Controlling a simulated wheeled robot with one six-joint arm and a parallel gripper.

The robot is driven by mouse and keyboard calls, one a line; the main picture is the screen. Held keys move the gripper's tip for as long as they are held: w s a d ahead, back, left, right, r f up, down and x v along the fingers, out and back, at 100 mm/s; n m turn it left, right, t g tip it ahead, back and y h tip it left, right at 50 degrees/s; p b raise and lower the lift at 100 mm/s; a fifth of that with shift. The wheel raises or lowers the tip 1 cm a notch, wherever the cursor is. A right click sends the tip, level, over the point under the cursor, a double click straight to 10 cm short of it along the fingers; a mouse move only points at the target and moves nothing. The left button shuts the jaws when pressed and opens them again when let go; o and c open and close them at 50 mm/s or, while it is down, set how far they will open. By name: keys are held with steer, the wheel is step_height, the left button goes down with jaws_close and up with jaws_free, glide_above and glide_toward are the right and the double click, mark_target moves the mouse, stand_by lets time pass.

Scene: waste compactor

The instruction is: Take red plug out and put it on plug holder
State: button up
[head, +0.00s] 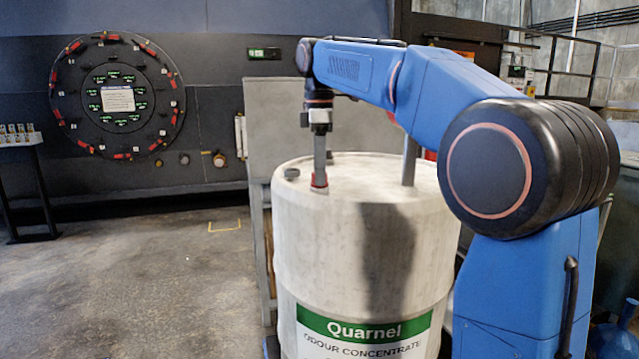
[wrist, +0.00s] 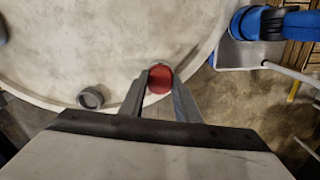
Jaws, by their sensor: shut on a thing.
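The red plug (head: 319,188) is at the top of a large pale drum (head: 362,245) labelled "Quarnel", near its rim. My gripper (head: 320,180) points straight down and is shut on the plug. In the wrist view the round red top of the plug (wrist: 160,78) sits between the fingertips of my gripper (wrist: 160,82). I cannot tell if the plug is still seated in the drum. A small grey round piece with a dark, hollow-looking top (head: 292,174) stands on the drum left of the plug; it also shows in the wrist view (wrist: 90,97). I cannot identify a plug holder for certain.
A grey post (head: 409,160) rises from the drum top, right of my gripper. A grey panel (head: 290,115) stands behind the drum. A stand with small items (head: 20,136) is at the far left. The floor (head: 150,270) left of the drum is clear.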

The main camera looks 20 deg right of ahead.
steer(key=n, duration=0.5)
stand_by(0.4)
steer(key=o, duration=1.2)
steer(key=shift+o, duration=0.2)
steer(key=shift+c, duration=0.4)
